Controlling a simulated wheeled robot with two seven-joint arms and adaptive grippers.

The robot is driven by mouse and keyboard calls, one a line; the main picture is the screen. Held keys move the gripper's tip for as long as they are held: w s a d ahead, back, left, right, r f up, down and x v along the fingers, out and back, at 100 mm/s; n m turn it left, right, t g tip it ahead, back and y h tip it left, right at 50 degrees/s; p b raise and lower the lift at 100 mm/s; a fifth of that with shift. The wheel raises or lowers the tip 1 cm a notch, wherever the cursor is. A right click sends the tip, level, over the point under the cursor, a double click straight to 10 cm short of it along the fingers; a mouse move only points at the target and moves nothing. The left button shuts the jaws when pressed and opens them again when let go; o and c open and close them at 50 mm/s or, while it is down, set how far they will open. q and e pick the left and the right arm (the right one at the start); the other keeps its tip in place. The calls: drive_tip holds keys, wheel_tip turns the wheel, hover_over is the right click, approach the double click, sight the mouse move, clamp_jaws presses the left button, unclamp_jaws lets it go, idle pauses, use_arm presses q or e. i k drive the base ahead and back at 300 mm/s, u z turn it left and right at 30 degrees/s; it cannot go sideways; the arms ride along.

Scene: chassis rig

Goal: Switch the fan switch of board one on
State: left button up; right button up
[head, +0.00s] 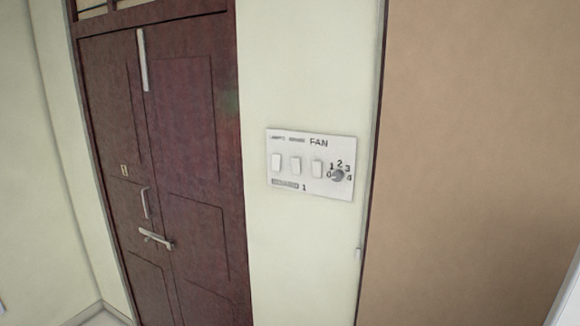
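A white switch board (310,187) is fixed on the pale wall, right of the door. It carries the printed word FAN and a small 1 at its lower edge. Three white rocker switches sit in a row: a left one (276,162), a middle one (296,165) and a right one (317,169), which is below the word FAN. A grey round knob (338,175) with numbers around it is at the board's right. I cannot tell which way the rockers are tipped. Neither of my grippers is in view.
A dark red-brown double door (190,170) with a metal latch (156,239) stands shut at the left. A tan panel (480,150) fills the right side. The pale wall (300,60) around the board is clear.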

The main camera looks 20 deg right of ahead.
sight(317, 165)
drive_tip(key=z, duration=0.1)
drive_tip(key=i, duration=0.5)
drive_tip(key=z, duration=0.95)
